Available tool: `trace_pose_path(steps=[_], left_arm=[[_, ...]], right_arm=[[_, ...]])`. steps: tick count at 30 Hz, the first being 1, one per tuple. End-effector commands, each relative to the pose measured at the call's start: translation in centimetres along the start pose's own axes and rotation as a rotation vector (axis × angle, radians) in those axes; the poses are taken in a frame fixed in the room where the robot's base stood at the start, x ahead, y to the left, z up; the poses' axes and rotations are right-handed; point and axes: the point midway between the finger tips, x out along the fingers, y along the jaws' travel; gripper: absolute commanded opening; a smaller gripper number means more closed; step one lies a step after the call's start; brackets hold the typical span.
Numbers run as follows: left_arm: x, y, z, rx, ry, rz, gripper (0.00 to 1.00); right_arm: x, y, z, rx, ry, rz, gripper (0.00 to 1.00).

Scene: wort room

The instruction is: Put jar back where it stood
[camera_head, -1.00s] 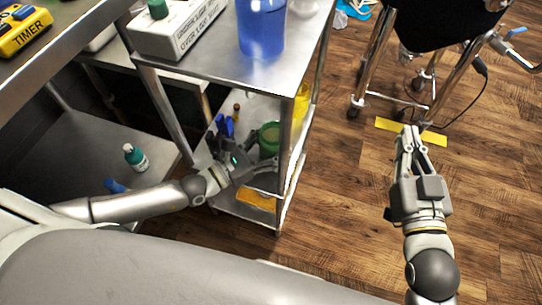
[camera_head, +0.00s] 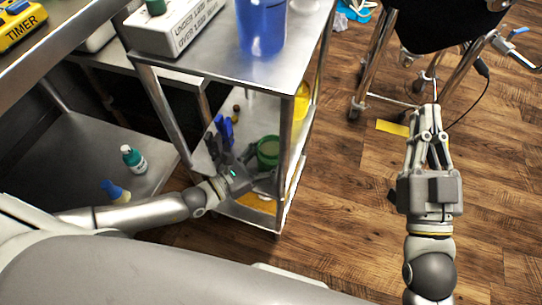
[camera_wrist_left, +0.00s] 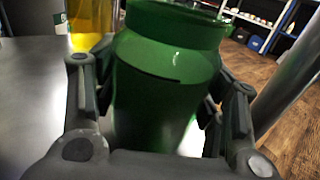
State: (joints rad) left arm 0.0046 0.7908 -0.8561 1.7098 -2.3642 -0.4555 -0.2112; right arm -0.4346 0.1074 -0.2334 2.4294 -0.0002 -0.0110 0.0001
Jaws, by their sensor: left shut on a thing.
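The green jar (camera_head: 267,151) is at the lower shelf of the steel cart (camera_head: 252,110), partly behind a cart post. In the left wrist view the jar (camera_wrist_left: 165,85) stands roughly upright between the two fingers, filling the middle. My left gripper (camera_head: 250,165) is shut on it, reaching in from the cart's left side. I cannot tell whether the jar's base touches the shelf. My right gripper (camera_head: 430,110) is over the floor right of the cart, fingertips drawn together, with nothing seen in it.
A blue container (camera_head: 261,25) and a white sign box (camera_head: 172,25) stand on the cart top. A yellow container (camera_head: 301,100) is behind the jar; it also shows in the wrist view (camera_wrist_left: 90,20). A wheeled metal frame (camera_head: 372,60) stands beyond my right gripper.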

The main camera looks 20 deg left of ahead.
Motion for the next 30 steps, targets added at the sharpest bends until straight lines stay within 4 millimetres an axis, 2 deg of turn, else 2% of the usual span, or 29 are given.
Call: trace_pose_path(steps=[5, 6, 10, 23, 25, 30], left_arm=[[0.0, 0.0, 0.0, 0.001, -0.002, 0.000, 0.31], [0.0, 0.0, -0.1, 0.001, 0.000, 0.000, 0.70], [0.0, 0.0, -0.1, 0.001, 0.000, 0.000, 0.87], [0.0, 0.0, 0.0, 0.000, 0.000, 0.000, 0.87], [0.0, 0.0, 0.2, 0.000, 0.000, 0.000, 0.87], [-3.7, 0.0, 0.0, 0.002, 0.008, -0.002, 0.87]], right_arm=[[0.0, -0.1, -0.5, 0.001, 0.029, -0.001, 0.00], [0.0, -0.1, -0.6, 0.001, 0.033, -0.002, 0.00], [0.0, -0.1, -0.6, 0.002, 0.031, -0.002, 0.00], [0.1, -0.1, -0.4, 0.002, 0.020, -0.002, 0.00], [0.0, 0.0, 0.2, 0.000, -0.021, 0.001, 0.00], [-0.2, 0.3, 1.9, -0.003, -0.110, 0.006, 0.00]])
